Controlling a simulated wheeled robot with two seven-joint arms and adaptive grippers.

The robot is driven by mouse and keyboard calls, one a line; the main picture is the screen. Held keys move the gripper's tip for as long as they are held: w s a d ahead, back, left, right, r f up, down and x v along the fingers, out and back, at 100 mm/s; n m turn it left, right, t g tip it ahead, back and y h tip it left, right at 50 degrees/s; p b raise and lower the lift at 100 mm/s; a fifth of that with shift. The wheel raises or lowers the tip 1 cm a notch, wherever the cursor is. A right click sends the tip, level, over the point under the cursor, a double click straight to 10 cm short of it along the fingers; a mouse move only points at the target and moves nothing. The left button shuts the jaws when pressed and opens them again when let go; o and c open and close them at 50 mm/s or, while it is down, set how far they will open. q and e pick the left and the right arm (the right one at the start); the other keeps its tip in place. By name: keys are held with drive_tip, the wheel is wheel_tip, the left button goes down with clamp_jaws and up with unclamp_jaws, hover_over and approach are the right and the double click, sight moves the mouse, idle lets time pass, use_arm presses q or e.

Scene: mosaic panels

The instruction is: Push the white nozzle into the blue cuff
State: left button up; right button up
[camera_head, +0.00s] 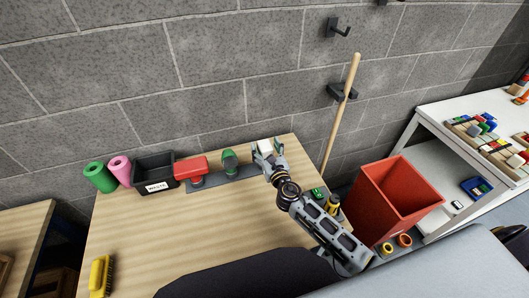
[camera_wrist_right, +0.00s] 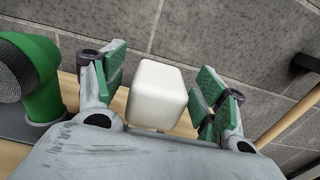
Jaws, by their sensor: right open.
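A white, rounded block-like piece, probably the nozzle (camera_wrist_right: 158,95), lies between the fingers of my right gripper (camera_wrist_right: 162,72) in the right wrist view. Gaps show between it and the finger pads on both sides, so the gripper is open around it. In the head view my right gripper (camera_head: 268,150) is at the far right end of the dark strip on the table, with the white piece (camera_head: 265,146) partly hidden by the fingers. I cannot make out a blue cuff; it may be hidden behind the gripper. My left gripper is not in view.
A dark strip (camera_head: 240,172) carries a red block-shaped part (camera_head: 190,168) and a green-capped part (camera_head: 229,160), also close left in the wrist view (camera_wrist_right: 38,85). A black waste bin (camera_head: 153,172) stands left. A red bin (camera_head: 393,198) stands right.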

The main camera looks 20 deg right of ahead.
drive_tip(key=shift+w, duration=0.65)
drive_tip(key=c, duration=1.1)
